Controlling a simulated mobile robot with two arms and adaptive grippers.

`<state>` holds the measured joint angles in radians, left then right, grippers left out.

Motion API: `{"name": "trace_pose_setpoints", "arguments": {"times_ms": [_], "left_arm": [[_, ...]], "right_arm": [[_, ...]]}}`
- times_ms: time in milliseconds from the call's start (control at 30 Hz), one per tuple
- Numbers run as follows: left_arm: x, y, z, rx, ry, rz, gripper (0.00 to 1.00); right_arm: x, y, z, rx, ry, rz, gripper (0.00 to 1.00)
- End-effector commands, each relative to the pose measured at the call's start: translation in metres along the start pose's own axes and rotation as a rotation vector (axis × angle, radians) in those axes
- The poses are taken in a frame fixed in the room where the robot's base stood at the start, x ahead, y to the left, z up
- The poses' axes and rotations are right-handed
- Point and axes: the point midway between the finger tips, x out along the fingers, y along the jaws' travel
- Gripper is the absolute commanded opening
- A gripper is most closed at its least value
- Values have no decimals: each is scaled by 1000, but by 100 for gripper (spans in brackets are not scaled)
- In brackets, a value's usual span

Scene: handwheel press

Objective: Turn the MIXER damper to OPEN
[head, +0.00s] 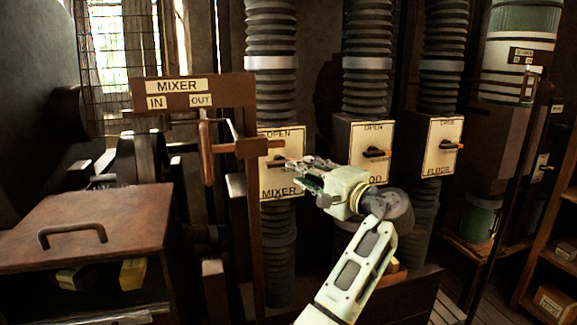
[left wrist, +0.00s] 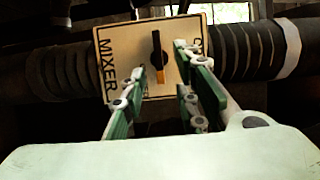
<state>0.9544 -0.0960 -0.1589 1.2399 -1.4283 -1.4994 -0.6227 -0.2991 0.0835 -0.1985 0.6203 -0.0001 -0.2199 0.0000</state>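The MIXER damper plate (head: 283,184) is cream, with OPEN at its top and MIXER at its bottom. In the left wrist view the plate (left wrist: 125,62) appears turned sideways. Its dark lever with an orange tip (left wrist: 158,55) lies level, pointing to the plate's right side. My left gripper (head: 287,165) is in front of the plate and hides part of it in the head view. In the left wrist view its fingers (left wrist: 160,72) are open, with the lever seen in the gap between them. Contact cannot be told. My right gripper is not in view.
A brown post with a red-brown handle (head: 206,150) and a MIXER IN/OUT sign (head: 180,86) stands left of the plate. Two similar damper plates, one marked FLOOR (head: 440,160), are to the right. A brown box with a handle (head: 90,205) is at left.

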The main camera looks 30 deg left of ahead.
Motion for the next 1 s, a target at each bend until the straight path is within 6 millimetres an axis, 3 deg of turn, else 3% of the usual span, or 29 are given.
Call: {"name": "trace_pose_setpoints", "arguments": {"times_ms": [300,500,833,1000], "left_arm": [[50,-1,0,3,-2,-1,28],[70,0,0,2,0,0,28],[74,2,-1,2,3,1,28],[74,2,-1,2,3,0,13]], "right_arm": [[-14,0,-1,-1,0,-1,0],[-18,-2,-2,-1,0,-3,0],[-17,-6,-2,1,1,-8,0],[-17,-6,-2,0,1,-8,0]]}}
